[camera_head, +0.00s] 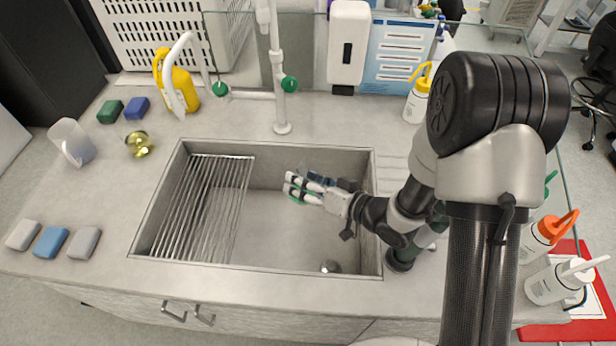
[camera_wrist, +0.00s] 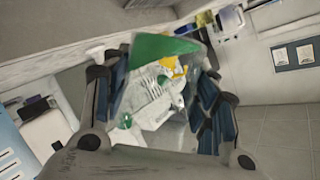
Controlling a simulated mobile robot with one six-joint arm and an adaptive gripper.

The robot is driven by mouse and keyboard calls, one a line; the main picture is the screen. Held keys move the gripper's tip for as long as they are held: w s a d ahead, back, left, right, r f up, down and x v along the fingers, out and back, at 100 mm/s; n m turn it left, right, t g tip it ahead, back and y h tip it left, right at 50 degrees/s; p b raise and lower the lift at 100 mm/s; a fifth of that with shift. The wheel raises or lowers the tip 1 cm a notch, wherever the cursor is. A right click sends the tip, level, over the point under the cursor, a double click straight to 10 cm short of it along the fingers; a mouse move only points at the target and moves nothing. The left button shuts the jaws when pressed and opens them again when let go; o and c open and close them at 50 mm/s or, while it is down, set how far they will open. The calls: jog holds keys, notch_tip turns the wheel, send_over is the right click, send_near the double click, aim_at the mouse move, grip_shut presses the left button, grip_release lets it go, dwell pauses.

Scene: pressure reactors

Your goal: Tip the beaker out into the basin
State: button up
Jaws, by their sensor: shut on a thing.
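My gripper (camera_head: 303,188) reaches in from the right over the basin (camera_head: 262,235), its fingers pointing left. In the wrist view its blue-padded fingers (camera_wrist: 165,105) stand on both sides of a clear beaker (camera_wrist: 155,85), and they are shut on it. Green content (camera_wrist: 165,46) shows at the far end of the beaker. The beaker looks tilted, but its exact angle and its mouth are hard to make out. In the head view it is mostly lost behind the fingers, above the basin's right half.
A metal rack (camera_head: 205,205) fills the basin's left part. A white faucet (camera_head: 278,80) stands behind it. Another translucent cup (camera_head: 72,142), a brass object (camera_head: 139,144) and sponges (camera_head: 52,242) lie on the left counter. Bottles (camera_head: 548,235) stand at right.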

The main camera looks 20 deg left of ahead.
jog(key=shift+s+a+f+m+g+y+b, duration=0.35)
jog(key=shift+s+a+f+m+g+y, duration=0.2)
jog(key=shift+s+f+m, duration=0.35)
jog(key=shift+s+a+r+m, duration=0.15)
jog(key=shift+a+r+m, duration=0.05)
jog(key=shift+m, duration=0.4)
jog(key=m+y, duration=0.1)
jog(key=s+r+m, duration=0.1)
jog(key=shift+a+m+g+y, duration=0.25)
jog(key=shift+a+m+y, duration=0.05)
jog(key=shift+a+y, duration=0.05)
notch_tip(320, 180, up, 2)
jog(key=m+y+p, duration=0.1)
jog(key=m, duration=0.1)
jog(key=m+p, duration=0.1)
jog(key=m, duration=0.1)
jog(key=shift+s+a+r+y, duration=0.1)
jog(key=shift+y, duration=0.3)
jog(key=shift+r+m+t+y, duration=0.25)
jog(key=shift+r+m, duration=0.1)
jog(key=shift+m, duration=0.5)
jog(key=shift+r+m+t+y, duration=0.25)
jog(key=shift+r+m, duration=0.1)
jog(key=shift+m, duration=0.5)
